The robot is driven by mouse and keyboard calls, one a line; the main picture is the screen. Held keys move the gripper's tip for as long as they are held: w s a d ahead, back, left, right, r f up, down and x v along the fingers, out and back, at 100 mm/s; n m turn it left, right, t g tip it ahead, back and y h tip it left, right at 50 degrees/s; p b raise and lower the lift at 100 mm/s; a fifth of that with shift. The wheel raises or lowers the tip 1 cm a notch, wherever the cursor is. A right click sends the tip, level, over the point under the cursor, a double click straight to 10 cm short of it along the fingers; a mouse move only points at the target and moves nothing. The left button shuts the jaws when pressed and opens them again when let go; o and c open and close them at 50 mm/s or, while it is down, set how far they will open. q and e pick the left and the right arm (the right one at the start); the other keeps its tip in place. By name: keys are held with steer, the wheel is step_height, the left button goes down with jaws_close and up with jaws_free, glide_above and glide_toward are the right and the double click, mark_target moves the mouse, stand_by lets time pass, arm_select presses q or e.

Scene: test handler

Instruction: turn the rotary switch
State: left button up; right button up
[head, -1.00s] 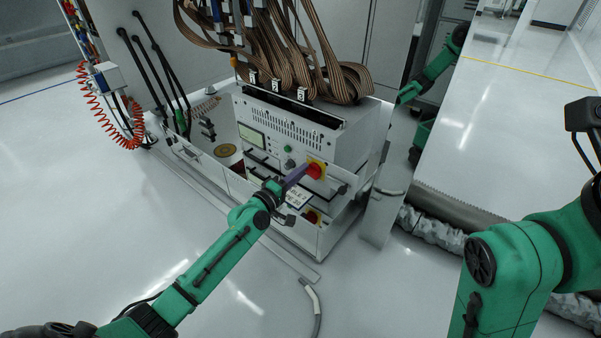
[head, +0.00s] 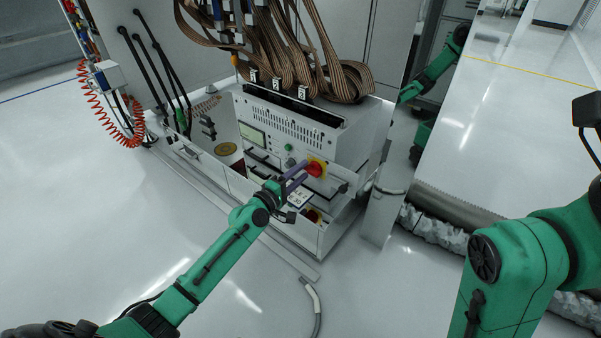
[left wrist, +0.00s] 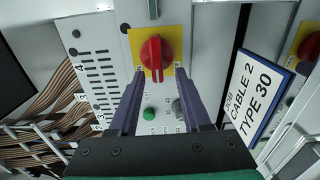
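The rotary switch, a red knob (head: 315,170) on a yellow plate (head: 323,163), sits on the front of the white test unit. In the left wrist view the red knob (left wrist: 155,52) shows near top centre, its ridge running roughly up and down the picture. My left gripper (head: 303,176) has its two purple fingers spread apart, pointing at the knob. In the left wrist view its fingertips (left wrist: 160,74) are apart, just below and to either side of the knob; contact cannot be told. My right arm (head: 515,270) is at the right edge; its gripper is out of view.
A second red switch (left wrist: 309,45) on yellow is lower on the unit. A "CABLE 2 TYPE 30" label (left wrist: 255,87), a green button (left wrist: 150,114) and a grey knob (left wrist: 177,108) are nearby. Brown ribbon cables (head: 280,50) hang above. Open floor lies left.

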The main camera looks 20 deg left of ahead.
arm_select(q)
steer(key=shift+r, duration=0.1)
steer(key=v, duration=1.4)
steer(key=shift+s, duration=0.25)
